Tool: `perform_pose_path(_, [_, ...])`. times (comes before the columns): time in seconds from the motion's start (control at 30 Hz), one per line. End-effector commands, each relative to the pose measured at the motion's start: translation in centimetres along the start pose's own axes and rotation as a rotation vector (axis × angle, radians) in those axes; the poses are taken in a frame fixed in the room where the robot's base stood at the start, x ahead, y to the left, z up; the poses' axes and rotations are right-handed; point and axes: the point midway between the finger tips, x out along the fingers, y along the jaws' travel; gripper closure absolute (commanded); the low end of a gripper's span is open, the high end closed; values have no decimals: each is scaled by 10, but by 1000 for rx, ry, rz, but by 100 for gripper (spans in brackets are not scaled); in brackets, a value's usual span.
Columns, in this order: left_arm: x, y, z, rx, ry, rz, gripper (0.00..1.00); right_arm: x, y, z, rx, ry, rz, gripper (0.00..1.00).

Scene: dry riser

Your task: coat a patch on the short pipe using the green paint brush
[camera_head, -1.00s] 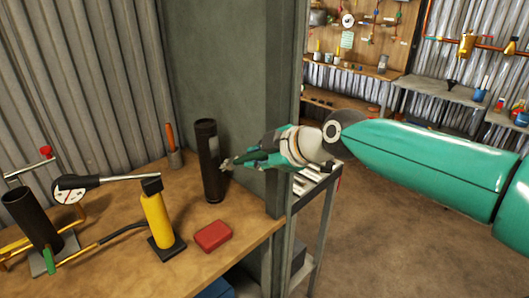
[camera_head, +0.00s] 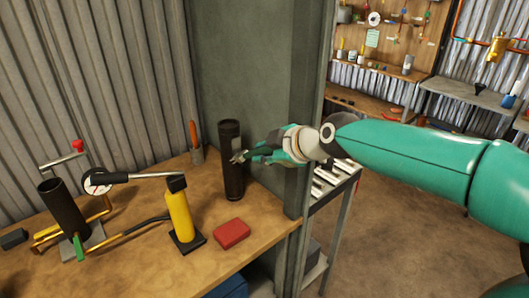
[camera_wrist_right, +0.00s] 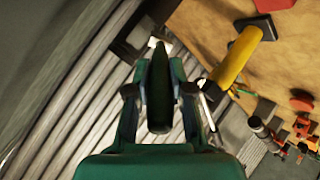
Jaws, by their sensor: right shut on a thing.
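A dark upright pipe (camera_head: 232,182), which I take for the short pipe, stands on the bench near the grey post. A lighter grey area shows on its upper right side. My right gripper (camera_head: 252,157) is beside the pipe on its right, its tip overlapping the pipe in the head view. I cannot tell whether it touches. In the right wrist view my right gripper (camera_wrist_right: 158,100) is shut on a dark green, tapered thing (camera_wrist_right: 157,85), apparently the green paint brush. Its bristles cannot be made out. My left gripper is out of view.
A yellow cylinder (camera_head: 180,215) on a dark base and a red block (camera_head: 231,233) stand in front of the pipe. Another dark tube (camera_head: 64,210) stands at left. The grey post (camera_head: 309,120) is close to my right gripper.

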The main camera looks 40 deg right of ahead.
Motion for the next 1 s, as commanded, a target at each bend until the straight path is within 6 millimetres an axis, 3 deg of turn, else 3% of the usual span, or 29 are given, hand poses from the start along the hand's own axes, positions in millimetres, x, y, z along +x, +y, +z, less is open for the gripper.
perform_pose_path(1.0, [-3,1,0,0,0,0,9,12,7,-6,0,0,0,100])
